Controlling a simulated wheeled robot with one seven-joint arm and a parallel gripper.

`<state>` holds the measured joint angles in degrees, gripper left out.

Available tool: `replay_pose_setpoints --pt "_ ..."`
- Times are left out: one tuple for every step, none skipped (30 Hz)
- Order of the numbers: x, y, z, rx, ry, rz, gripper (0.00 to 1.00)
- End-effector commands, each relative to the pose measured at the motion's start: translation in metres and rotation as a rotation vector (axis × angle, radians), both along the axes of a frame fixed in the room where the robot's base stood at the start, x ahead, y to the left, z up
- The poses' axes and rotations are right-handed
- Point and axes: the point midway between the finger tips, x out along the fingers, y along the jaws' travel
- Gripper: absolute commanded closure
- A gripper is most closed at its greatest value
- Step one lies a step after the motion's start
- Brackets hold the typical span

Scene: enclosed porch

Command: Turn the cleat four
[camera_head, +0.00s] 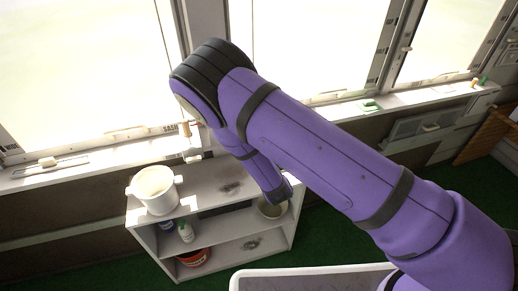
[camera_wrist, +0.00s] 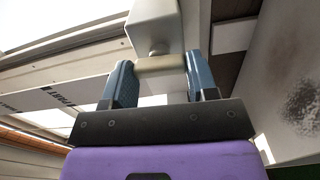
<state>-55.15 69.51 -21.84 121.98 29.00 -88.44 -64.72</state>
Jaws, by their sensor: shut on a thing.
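In the wrist view, the two blue-grey fingers of my gripper (camera_wrist: 159,72) are shut on the ends of a short cream bar, which I take to be the cleat (camera_wrist: 160,63). The bar lies crosswise between the fingers, below a white block (camera_wrist: 153,25). I cannot read a number on it. A sash label (camera_head: 168,129) shows there, partly readable; a label also shows on the white rail in the wrist view (camera_wrist: 58,96).
Other fittings sit along the sill (camera_head: 47,162), including a green-marked one (camera_head: 369,105). A white-rimmed bin (camera_head: 310,270) stands in front.

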Motion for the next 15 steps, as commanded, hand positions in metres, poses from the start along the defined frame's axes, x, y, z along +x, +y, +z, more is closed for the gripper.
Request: replay_pose_setpoints --pt "-0.0011 -0.0007 -0.0014 -0.017 -0.001 0.0 0.71" --pt "-0.0009 -0.0008 -0.0014 -0.026 -0.003 -0.001 0.71" --pt "-0.0009 -0.001 -0.0014 -0.036 -0.006 -0.001 0.71" --pt "-0.0008 -0.0011 -0.0014 -0.041 -0.008 -0.001 0.71" --pt "-0.0008 -0.0011 -0.0015 -0.046 -0.009 -0.001 0.71" --pt "-0.0008 -0.0011 -0.0015 -0.052 -0.011 -0.002 0.71" --pt "-0.0009 -0.0011 -0.0016 -0.056 -0.012 -0.002 0.71" --pt "-0.0009 -0.0011 -0.0016 -0.059 -0.013 -0.002 0.71" --pt "-0.0009 -0.0012 -0.0016 -0.061 -0.013 -0.002 0.71" --pt "-0.0009 -0.0012 -0.0017 -0.063 -0.013 -0.002 0.71" --pt "-0.0009 -0.0012 -0.0017 -0.064 -0.013 -0.002 0.71" --pt "-0.0009 -0.0012 -0.0017 -0.065 -0.013 -0.002 0.71" --pt "-0.001 -0.0012 -0.0017 -0.065 -0.013 -0.002 0.71" --pt "-0.001 -0.0013 -0.0018 -0.065 -0.013 -0.002 0.71" --pt "-0.001 -0.0013 -0.0018 -0.065 -0.013 -0.002 0.71"
